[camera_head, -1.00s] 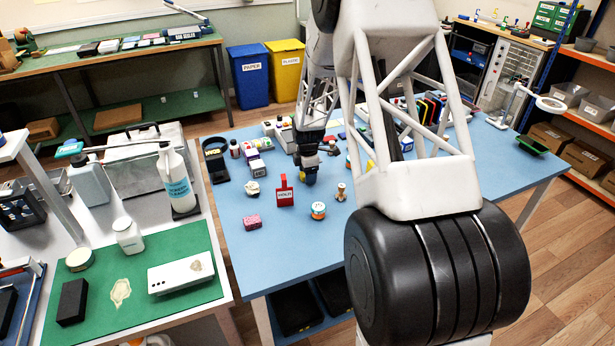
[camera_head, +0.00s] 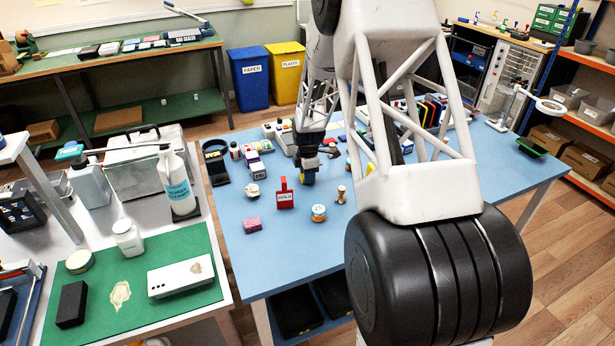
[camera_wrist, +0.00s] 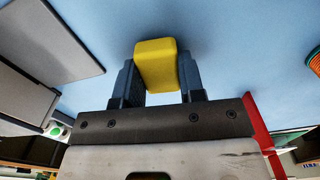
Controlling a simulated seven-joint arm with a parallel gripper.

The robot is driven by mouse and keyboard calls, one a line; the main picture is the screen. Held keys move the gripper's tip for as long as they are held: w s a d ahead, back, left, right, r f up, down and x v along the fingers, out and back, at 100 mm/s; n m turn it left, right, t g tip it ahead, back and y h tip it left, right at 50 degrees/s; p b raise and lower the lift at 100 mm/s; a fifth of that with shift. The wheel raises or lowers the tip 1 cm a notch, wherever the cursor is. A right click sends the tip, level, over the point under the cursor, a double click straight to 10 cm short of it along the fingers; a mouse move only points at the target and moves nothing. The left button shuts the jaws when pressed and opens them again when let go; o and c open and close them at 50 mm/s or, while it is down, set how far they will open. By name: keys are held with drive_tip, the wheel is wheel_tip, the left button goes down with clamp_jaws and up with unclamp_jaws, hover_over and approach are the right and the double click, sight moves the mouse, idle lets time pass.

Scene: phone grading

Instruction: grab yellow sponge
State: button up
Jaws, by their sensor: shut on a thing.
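The yellow sponge (camera_wrist: 156,60) is a small block with rounded edges, seen between the two fingers of my gripper (camera_wrist: 160,85) in the wrist view. The fingers are shut on it, one on each side, and its outer end sticks out past the fingertips. In the head view my gripper (camera_head: 308,178) points down over the blue table (camera_head: 275,268), just behind the red labelled holder. There the sponge is mostly hidden, and I cannot tell whether it touches the table.
A red holder (camera_head: 285,198), a pink sponge (camera_head: 252,225), a small round jar (camera_head: 319,212) and a wooden stamp-like piece (camera_head: 341,194) stand near my gripper. White boxes (camera_wrist: 85,35) fill the wrist view's left side. The table's front is clear.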

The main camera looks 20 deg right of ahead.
drive_tip(key=shift+r, duration=4.8)
